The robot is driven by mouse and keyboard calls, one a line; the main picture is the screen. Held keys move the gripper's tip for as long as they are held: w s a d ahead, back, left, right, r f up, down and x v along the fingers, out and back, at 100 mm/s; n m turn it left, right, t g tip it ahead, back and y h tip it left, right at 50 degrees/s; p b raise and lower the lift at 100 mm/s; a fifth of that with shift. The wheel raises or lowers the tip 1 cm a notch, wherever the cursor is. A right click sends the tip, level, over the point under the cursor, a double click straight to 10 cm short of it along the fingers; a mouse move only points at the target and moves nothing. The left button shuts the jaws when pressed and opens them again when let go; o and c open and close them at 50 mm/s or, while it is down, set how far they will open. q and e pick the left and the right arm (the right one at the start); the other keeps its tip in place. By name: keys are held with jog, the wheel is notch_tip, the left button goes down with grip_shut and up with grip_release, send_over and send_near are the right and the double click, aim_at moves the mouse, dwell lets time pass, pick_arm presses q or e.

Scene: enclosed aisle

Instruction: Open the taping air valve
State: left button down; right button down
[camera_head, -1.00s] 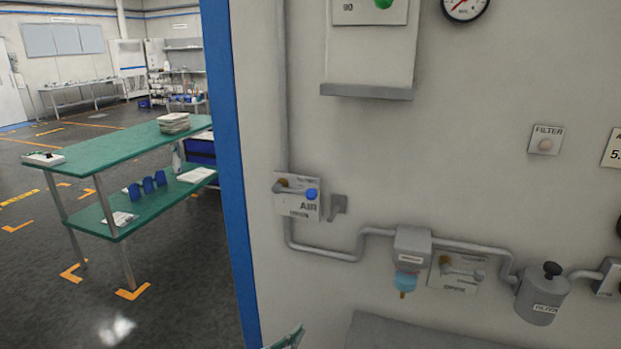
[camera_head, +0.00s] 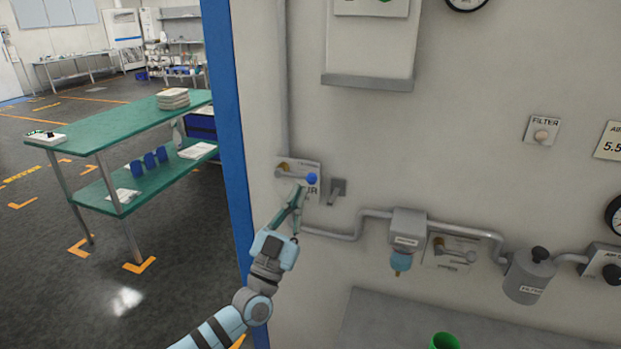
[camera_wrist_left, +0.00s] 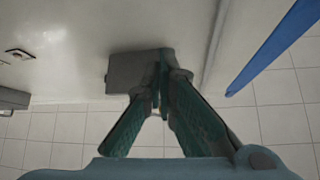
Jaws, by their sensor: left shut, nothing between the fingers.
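The air valve (camera_head: 297,168) is on the wall just right of the blue post. It has a brass-coloured pivot at its left, a lever lying roughly level, and a blue knob (camera_head: 312,179) at the lever's right end. Its plate reads AIR, partly hidden by my fingers. My left gripper (camera_head: 300,190) points up at the plate, shut, with its tips just below and left of the knob; I cannot tell whether they touch it. In the left wrist view the closed fingers (camera_wrist_left: 160,82) meet in front of a grey block (camera_wrist_left: 135,70). My right gripper is not in view.
A second valve (camera_head: 452,251) and a filter canister (camera_head: 529,275) sit on the pipe to the right. A grey bracket (camera_head: 337,190) sticks out beside the air valve. The blue post (camera_head: 228,150) stands close on the left. A green table (camera_head: 120,130) is beyond it.

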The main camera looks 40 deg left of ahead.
pick_arm(q)
notch_tip(320, 180, up, 5)
send_over(311, 181)
jog(key=s+d, duration=0.2)
jog(key=s, duration=0.1)
jog(key=f+b, duration=0.1)
jog(key=w+f+b, duration=0.1)
jog(key=f, duration=0.1)
jog(key=shift+a+f+b, duration=0.15)
jog(key=shift+f+b, duration=0.15)
jog(key=shift+b, duration=0.05)
jog(key=shift+a+f, duration=0.2)
jog(key=shift+f, duration=0.15)
jog(key=shift+f+m+h, duration=0.2)
jog(key=shift+m+h, duration=0.2)
jog(key=shift+m, duration=0.3)
